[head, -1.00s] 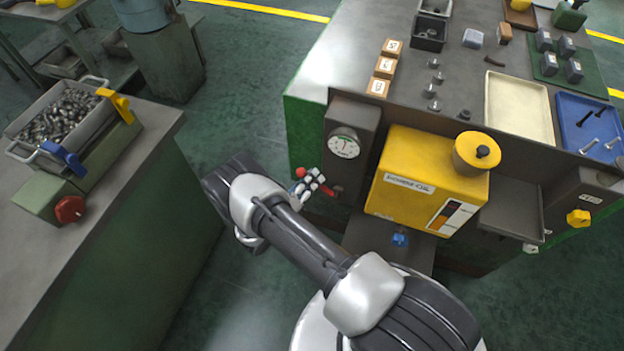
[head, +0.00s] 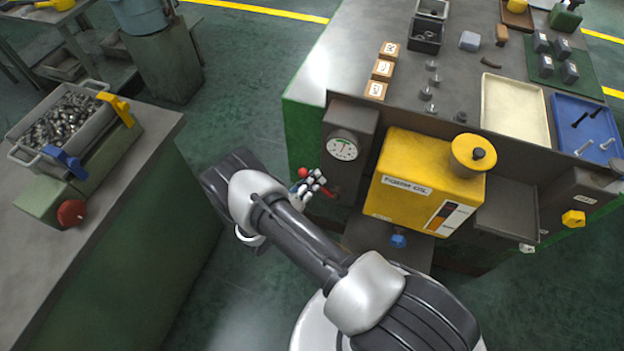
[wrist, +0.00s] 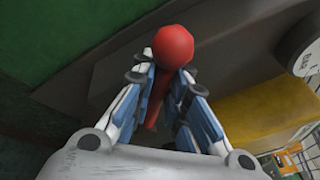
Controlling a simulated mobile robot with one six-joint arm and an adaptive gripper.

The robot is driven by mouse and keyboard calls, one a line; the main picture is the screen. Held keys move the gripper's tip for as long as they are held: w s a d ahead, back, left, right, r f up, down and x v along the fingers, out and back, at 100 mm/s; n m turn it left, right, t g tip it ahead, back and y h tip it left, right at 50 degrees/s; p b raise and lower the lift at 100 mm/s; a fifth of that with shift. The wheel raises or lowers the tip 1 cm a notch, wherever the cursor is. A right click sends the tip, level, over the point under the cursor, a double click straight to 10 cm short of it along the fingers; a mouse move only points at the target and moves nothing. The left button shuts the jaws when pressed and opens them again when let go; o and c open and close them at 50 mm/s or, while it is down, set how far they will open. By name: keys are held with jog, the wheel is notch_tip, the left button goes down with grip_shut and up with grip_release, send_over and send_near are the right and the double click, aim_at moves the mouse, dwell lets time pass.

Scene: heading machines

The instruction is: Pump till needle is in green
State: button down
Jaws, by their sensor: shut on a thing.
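The pump lever has a red handle with a round red knob (wrist: 173,47), and it shows in the head view (head: 303,173) below the gauge. My gripper (wrist: 164,78) is shut on the handle, its fingers on both sides just under the knob. In the head view my gripper (head: 313,184) hides part of the lever. The round white gauge (head: 342,146) is on a dark panel above the lever. Its needle points roughly upward, near a green mark at the top. I cannot tell exactly whether it lies in the green. The gauge is cut off in the wrist view (wrist: 306,55).
A yellow oil tank (head: 410,180) with a yellow cap stands right of the lever. A blue knob (head: 398,241) is below it. The grey bench top above holds blocks, a cream tray (head: 515,80) and a blue tray (head: 562,134). Left is a separate bench with a red knob (head: 72,212).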

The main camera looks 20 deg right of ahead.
jog(key=c, duration=1.6)
grip_release()
jog(key=shift+o, duration=0.2)
jog(key=v, duration=1.2)
jog(key=shift+c, duration=0.5)
